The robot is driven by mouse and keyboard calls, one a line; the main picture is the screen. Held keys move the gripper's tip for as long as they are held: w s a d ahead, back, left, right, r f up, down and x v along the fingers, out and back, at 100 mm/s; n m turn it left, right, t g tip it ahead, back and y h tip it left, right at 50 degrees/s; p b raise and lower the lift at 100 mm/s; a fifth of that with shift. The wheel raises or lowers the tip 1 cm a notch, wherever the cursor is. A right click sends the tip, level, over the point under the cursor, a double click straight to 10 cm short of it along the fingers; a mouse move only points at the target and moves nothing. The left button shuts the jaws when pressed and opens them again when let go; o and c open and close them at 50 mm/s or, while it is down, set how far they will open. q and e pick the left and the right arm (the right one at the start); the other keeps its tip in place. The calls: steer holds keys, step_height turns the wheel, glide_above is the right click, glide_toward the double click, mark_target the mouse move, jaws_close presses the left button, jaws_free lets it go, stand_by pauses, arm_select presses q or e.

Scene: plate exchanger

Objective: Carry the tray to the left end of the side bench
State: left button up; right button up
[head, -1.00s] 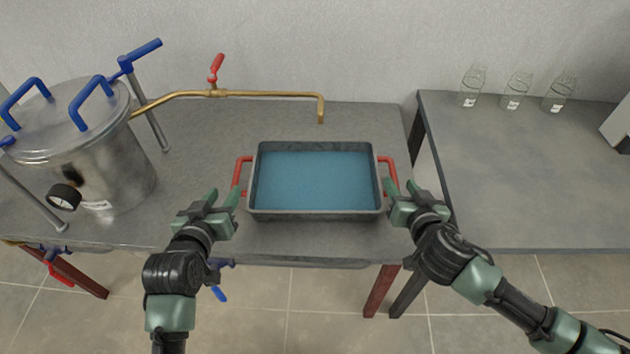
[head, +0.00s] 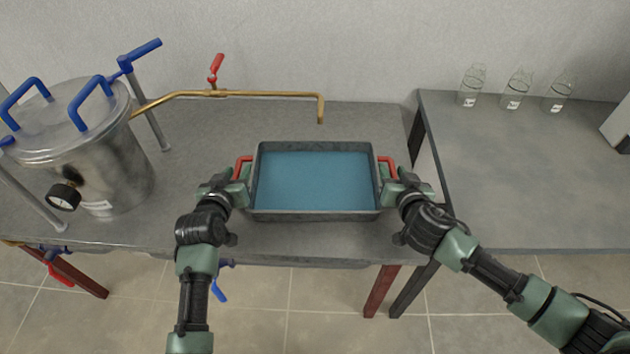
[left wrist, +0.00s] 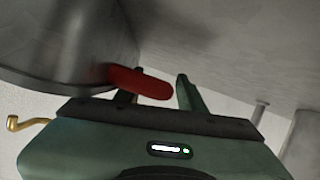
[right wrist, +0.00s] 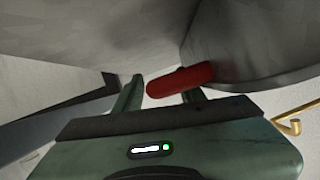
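The tray (head: 315,216) is a dark grey rectangular pan with a blue inside and a red handle at each short side. It rests on the grey table (head: 190,135) near its front edge. My left gripper (head: 240,185) is at the left red handle (left wrist: 142,83); in the left wrist view its fingers stand apart on either side of it. My right gripper (head: 388,184) is at the right red handle (right wrist: 180,79), its fingers also apart around it. Neither is visibly closed. The side bench (head: 520,180) stands to the right, its left end bare.
A steel vessel (head: 120,180) with blue handles and a gauge stands at the left. A brass pipe (head: 270,93) with a red valve lever (head: 216,68) reaches behind the tray. Several glass bottles (head: 516,90) stand at the side bench's back. A narrow gap separates table and bench.

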arm_select(q)
jaws_close()
arm_select(e)
jaws_close()
stand_by(0.9)
arm_select(q)
steer(key=shift+r, duration=0.25)
arm_select(e)
steer(key=shift+w+r, duration=0.15)
steer(key=shift+r, duration=0.1)
